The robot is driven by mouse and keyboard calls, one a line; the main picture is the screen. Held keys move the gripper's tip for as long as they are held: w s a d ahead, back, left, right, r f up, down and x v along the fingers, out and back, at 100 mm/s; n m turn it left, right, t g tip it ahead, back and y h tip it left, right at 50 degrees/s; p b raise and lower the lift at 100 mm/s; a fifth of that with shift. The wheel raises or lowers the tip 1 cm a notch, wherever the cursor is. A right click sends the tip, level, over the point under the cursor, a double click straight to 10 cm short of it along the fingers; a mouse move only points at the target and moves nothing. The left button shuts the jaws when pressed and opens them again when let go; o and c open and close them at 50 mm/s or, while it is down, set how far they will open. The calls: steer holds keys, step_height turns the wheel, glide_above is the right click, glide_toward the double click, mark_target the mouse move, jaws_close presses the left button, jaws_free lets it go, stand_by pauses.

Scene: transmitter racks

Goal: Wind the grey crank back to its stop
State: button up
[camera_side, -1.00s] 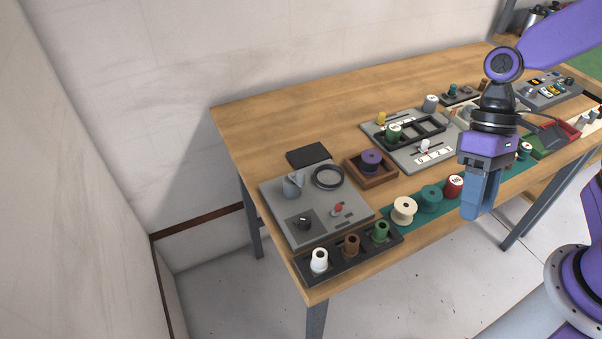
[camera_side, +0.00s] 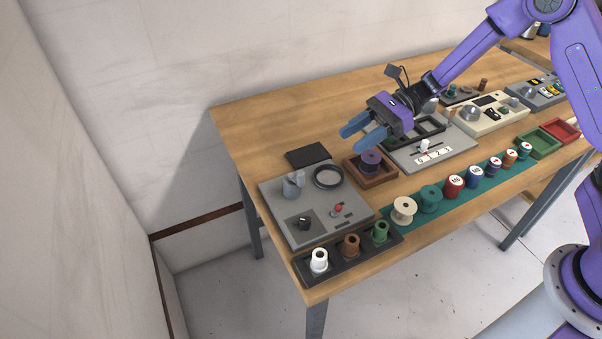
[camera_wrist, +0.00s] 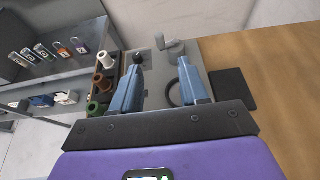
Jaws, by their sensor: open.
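The grey crank (camera_side: 293,183) stands on the back left part of a grey panel (camera_side: 328,221) at the near left end of the table. In the wrist view the crank (camera_wrist: 172,46) shows beyond my fingertips, with its upright handle. My gripper (camera_side: 357,133) is open and empty, above the table to the right of and behind the crank, clear of it. In the wrist view the gripper's two blue fingers (camera_wrist: 160,62) are spread apart, pointing toward the panel. I cannot tell from these views where the crank's stop is.
The panel also carries a black ring (camera_side: 329,177), a black knob (camera_side: 304,224) and a red-tipped lever (camera_side: 337,210). A dark rack (camera_side: 335,262) with three spools lies in front. A wooden tray (camera_side: 377,183) with a purple spool stands right. Bare tabletop (camera_side: 262,125) lies behind the panel.

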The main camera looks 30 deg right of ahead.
mark_target(301, 172)
steer(key=x, duration=1.4)
steer(key=shift+a, duration=0.3)
jaws_close()
